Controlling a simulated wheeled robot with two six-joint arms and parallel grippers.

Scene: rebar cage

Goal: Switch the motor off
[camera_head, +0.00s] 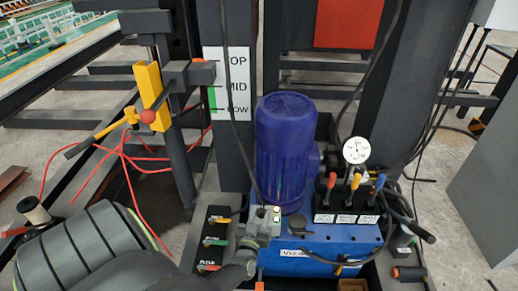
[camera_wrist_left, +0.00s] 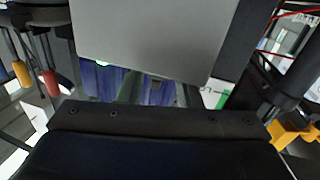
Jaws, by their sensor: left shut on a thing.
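The motor (camera_head: 286,150) is a blue ribbed cylinder standing upright on a blue hydraulic unit (camera_head: 310,245). A small grey switch box (camera_head: 264,217) with light buttons on top sits at the motor's lower left. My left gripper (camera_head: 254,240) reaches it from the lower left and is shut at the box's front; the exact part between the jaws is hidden. In the left wrist view a large grey face (camera_wrist_left: 150,35) fills the top, with a small green light (camera_wrist_left: 102,63) at its edge and the blue motor (camera_wrist_left: 100,82) behind. My right gripper is not in view.
A black panel with coloured switches (camera_head: 213,240) is close left of my gripper. A yellow clamp (camera_head: 149,84) stands at upper left, and cables hang nearby.

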